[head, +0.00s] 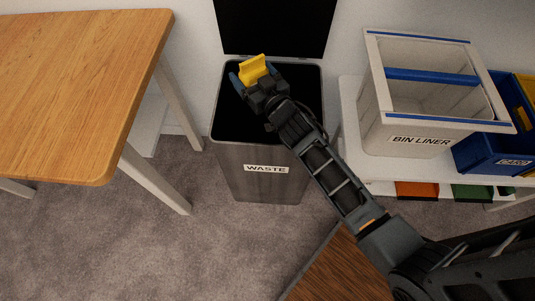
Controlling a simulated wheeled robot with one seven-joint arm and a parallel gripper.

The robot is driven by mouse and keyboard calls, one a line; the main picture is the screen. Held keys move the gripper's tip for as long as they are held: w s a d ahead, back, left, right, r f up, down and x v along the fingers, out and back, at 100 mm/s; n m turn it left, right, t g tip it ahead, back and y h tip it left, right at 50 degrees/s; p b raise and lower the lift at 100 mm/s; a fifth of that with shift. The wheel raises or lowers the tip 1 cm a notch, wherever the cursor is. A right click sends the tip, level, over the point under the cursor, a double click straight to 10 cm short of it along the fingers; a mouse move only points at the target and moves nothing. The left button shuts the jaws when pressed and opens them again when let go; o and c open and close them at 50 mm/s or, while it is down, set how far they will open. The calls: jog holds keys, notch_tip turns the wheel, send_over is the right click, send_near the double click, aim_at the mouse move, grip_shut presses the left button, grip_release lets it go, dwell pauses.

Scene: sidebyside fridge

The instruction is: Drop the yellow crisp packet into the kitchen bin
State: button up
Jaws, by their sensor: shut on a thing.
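The yellow crisp packet (253,69) is between the fingers of my gripper (250,77), which is shut on it. My gripper is over the mouth of the kitchen bin (240,159), toward its back left part. The bin is grey, with a "WASTE" label on its front, and its black lid (275,25) stands raised at the back. The bin's inside is dark and partly hidden by my arm. I cannot tell how far the packet is above the rim.
A wooden table (80,80) stands at the left. At the right, a white shelf unit (352,95) bears a crate labelled "BIN LINER" (385,139) and a blue crate (470,157). A dark wooden surface (335,270) is at the bottom. Carpet shows in front of the bin.

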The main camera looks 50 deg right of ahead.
jog(key=d+f+m+g+h+b, duration=0.1)
jog(key=d+f+m+h+b, duration=0.1)
jog(key=d+f+b, duration=0.4)
jog(key=d+h+b, duration=0.1)
jog(key=d+b, duration=0.1)
jog(key=b, duration=0.3)
jog(key=shift+w+d+f+m+b, duration=0.35)
jog(key=shift+d+f+m+b, duration=0.05)
jog(key=o, duration=0.9)
jog(key=shift+c, duration=0.2)
jog(key=s+d+r+p, duration=0.8)
jog(key=r+p, duration=0.3)
jog(key=p, duration=1.3)
jog(key=shift+s, duration=0.3)
